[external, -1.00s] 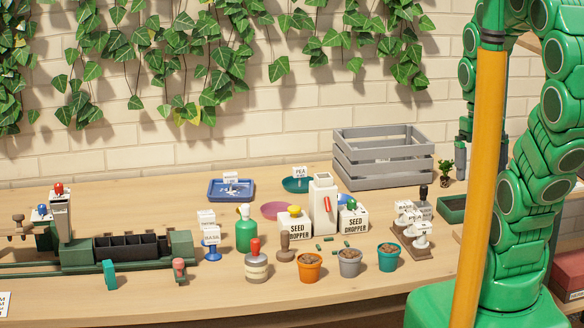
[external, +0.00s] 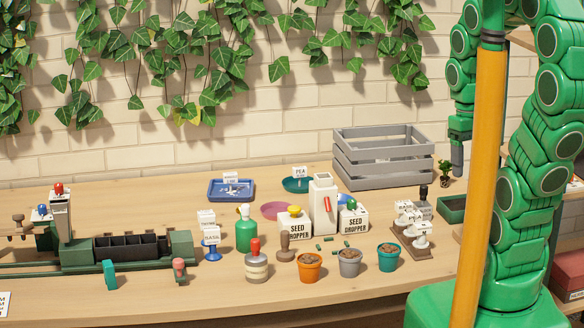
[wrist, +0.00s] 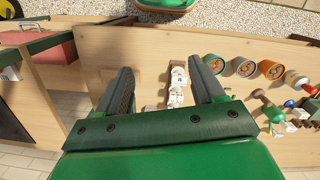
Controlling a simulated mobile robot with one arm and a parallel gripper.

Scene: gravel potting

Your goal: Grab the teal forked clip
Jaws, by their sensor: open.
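A small teal upright piece (external: 110,274), likely the forked clip, stands near the front edge at the left of the table in the external view, in front of the green planter train. Its fork is too small to make out. I cannot find it in the wrist view. My gripper (external: 457,160) is far from it, at the back right by the grey crate. In the wrist view my gripper (wrist: 163,82) is open, its two dark fingers apart with nothing held between them.
Several pots, including an orange one (external: 309,267), line the front middle. Behind them are seed droppers (external: 294,224), a green bottle (external: 246,232) and a white canister (external: 323,205). White labelled markers (external: 412,222) stand on the right. A grey crate (external: 383,160) stands at the back.

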